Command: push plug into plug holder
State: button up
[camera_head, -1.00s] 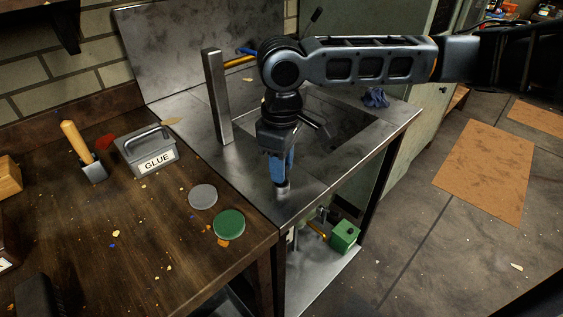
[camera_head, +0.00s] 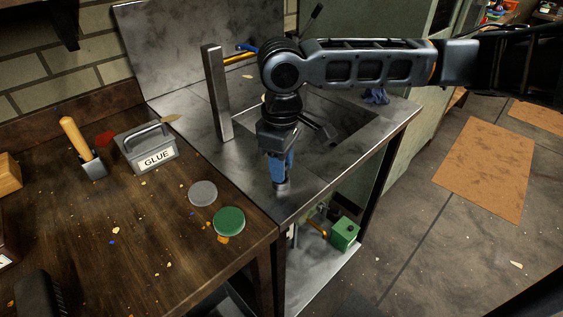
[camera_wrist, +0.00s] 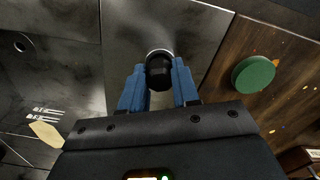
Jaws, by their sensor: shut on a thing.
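My gripper (camera_head: 279,172) points down over the front part of the metal sink counter (camera_head: 305,187). Its blue fingers are shut on a black round plug (camera_wrist: 159,72), seen between the fingertips in the wrist view. A pale metal ring (camera_wrist: 158,51) shows at the plug's far edge. I cannot tell whether this ring is part of the plug or the plug holder around it. The fingers and plug hide the spot below, so how deep the plug sits cannot be seen.
A green disc (camera_head: 229,221) and a grey disc (camera_head: 203,193) lie on the wooden bench at the left. An upright metal post (camera_head: 217,95) rises behind my gripper. A sink basin (camera_head: 335,135) lies behind it to the right.

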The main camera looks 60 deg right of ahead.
jog(key=shift+f, duration=0.1)
jog(key=o, duration=1)
jog(key=shift+o, duration=0.2)
jog(key=shift+r, duration=3.95)
